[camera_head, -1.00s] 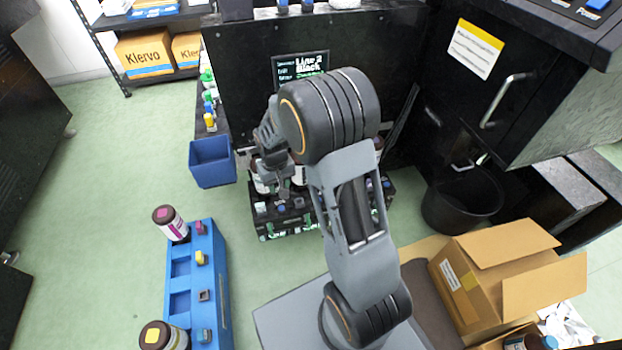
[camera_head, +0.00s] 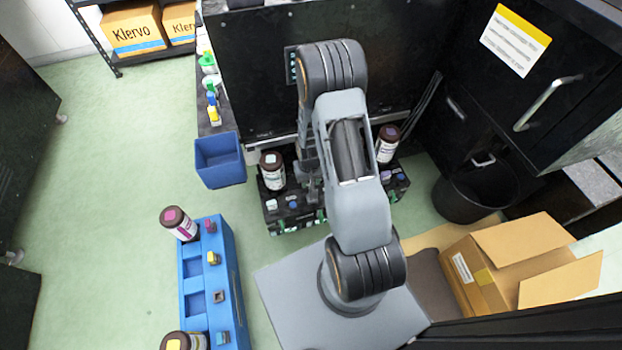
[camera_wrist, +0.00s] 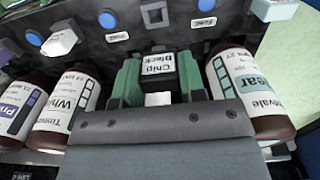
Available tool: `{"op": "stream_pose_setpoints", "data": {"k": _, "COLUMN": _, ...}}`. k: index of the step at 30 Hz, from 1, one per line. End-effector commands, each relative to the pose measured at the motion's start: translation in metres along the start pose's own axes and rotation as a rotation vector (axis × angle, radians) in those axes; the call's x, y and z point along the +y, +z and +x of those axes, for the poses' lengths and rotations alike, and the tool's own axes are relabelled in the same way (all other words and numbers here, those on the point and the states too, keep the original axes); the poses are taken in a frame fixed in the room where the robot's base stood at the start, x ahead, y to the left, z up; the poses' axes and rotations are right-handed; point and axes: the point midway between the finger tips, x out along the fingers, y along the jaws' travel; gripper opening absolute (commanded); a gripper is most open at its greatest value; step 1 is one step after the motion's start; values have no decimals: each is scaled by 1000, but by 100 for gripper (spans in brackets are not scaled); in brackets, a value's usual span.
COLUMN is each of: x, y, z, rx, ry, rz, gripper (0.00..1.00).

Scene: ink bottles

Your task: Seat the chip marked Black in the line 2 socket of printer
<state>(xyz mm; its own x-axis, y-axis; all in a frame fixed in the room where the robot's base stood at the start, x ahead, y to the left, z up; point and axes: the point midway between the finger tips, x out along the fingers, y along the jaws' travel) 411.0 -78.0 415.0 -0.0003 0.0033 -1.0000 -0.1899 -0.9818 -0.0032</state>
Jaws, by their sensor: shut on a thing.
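In the head view the printer's low black front (camera_head: 285,222) is partly hidden by my arm.
A pale chip (camera_wrist: 59,42) sits at left on the panel. The blue rack (camera_head: 232,270) holds bottles and chips. A blue bin (camera_head: 220,162) and black bucket (camera_head: 468,198) flank the printer.

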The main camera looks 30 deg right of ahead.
Motion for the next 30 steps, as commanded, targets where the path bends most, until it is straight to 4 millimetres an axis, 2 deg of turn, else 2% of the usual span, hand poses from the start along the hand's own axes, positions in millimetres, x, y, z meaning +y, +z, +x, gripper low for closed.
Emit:
{"op": "stream_pose_setpoints", "data": {"k": 4, "x": 6, "y": 6, "z": 13, "rx": 0, "ry": 0, "rz": 14, "gripper": 15}}
{"op": "stream_pose_setpoints", "data": {"k": 19, "x": 4, "y": 6, "z": 56, "rx": 1, "ry": 0, "rz": 10, "gripper": 15}}
{"op": "stream_pose_setpoints", "data": {"k": 30, "x": 4, "y": 6, "z": 61, "rx": 1, "ry": 0, "rz": 10, "gripper": 15}}
